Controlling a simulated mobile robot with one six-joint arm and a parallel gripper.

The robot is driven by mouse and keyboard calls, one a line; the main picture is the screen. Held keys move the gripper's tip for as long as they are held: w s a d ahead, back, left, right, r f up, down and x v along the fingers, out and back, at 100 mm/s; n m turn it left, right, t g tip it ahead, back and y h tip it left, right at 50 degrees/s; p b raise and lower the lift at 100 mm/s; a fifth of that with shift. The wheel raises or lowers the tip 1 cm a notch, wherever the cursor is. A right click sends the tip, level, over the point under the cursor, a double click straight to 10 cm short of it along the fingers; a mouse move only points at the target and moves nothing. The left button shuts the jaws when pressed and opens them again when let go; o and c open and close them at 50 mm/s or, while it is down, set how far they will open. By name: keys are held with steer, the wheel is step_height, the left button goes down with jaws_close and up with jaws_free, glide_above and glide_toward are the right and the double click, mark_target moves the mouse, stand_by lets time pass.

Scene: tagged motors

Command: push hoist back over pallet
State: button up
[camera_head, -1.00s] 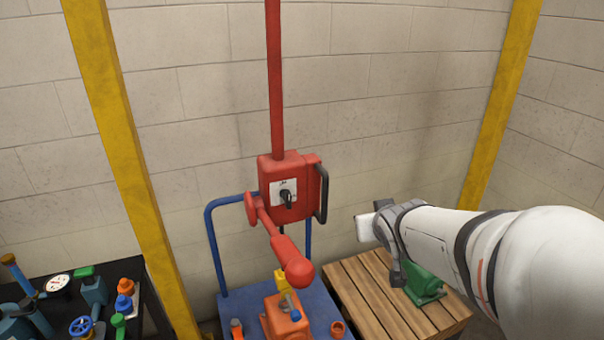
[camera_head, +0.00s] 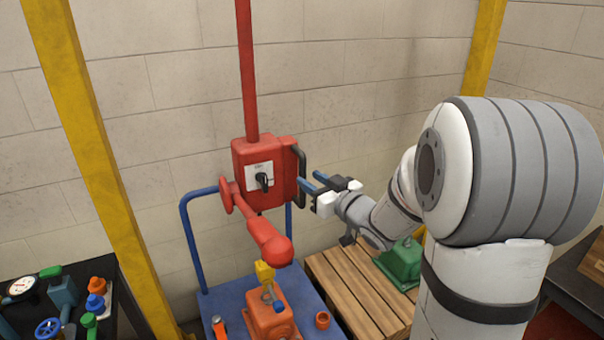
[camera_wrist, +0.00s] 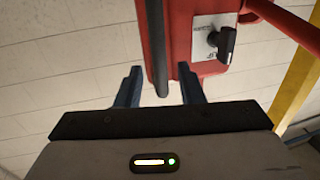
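The red hoist box (camera_head: 258,150) hangs on a red vertical column above the blue cart (camera_head: 228,303). It carries a dark switch (camera_head: 263,181), a red arm with a ball end (camera_head: 275,249), and a black bar handle (camera_head: 301,178) on its right side. The wooden pallet (camera_head: 345,291) stands right of the cart, with a green motor (camera_head: 401,262) on it. My gripper (camera_head: 316,181) is open and empty, just right of the handle. In the wrist view, the handle (camera_wrist: 157,55) appears between and beyond the blue fingertips (camera_wrist: 160,86); contact is not visible.
A black table (camera_head: 128,312) with valves and a gauge stands at left. Yellow posts (camera_head: 88,130) and a block wall stand behind.

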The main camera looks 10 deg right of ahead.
mark_target(305, 175)
steer(key=shift+x, duration=2.2)
steer(key=shift+c, duration=0.4)
jaws_close()
